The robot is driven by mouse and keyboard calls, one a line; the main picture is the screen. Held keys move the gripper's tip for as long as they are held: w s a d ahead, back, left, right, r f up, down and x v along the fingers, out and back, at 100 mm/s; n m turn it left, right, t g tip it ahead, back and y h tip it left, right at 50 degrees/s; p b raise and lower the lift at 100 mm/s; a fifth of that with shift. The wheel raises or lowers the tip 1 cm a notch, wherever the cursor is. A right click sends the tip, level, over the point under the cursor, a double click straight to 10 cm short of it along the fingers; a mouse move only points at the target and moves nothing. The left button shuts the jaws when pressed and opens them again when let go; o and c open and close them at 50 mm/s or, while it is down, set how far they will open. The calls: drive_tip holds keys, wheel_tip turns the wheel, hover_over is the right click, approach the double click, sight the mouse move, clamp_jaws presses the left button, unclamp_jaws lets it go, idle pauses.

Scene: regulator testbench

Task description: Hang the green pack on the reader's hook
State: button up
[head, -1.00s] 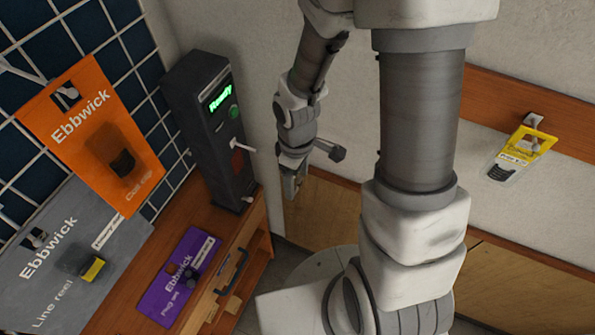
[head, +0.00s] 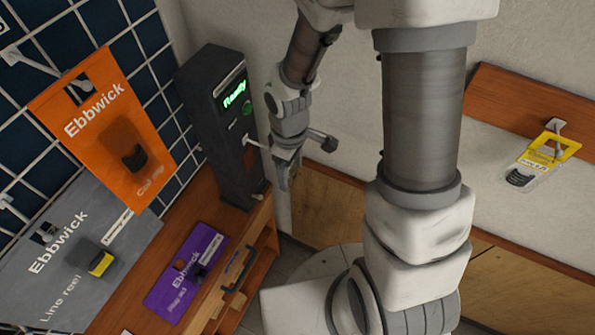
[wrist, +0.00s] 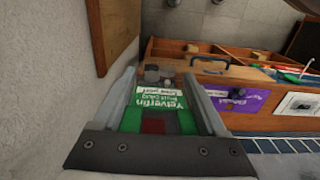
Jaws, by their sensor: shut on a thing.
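The reader (head: 213,125) is a dark upright box with a lit green "Ready" screen, standing on the wooden bench. Its hook (head: 254,142) is a pale prong sticking out to the right from its front. My gripper (head: 286,178) is just right of the hook and points down; it also shows in the wrist view (wrist: 158,82). It is shut on the green pack (wrist: 155,106), which has white lettering and a dark red patch, seen between the fingers. The green pack cannot be made out in the head view. I cannot tell whether the pack touches the hook.
An orange pack (head: 103,130) and a grey pack (head: 58,255) hang at the left by the blue tiled wall. A purple pack (head: 187,273) lies on the bench (head: 237,237) near a dark handle. A yellow-topped pack (head: 541,160) hangs on a wooden board at right.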

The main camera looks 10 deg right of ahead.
drive_tip(key=w+a+f+b, duration=0.1)
drive_tip(key=w+a, duration=0.3)
drive_tip(key=a, duration=0.1)
idle(0.8)
idle(0.5)
drive_tip(key=o, duration=1.3)
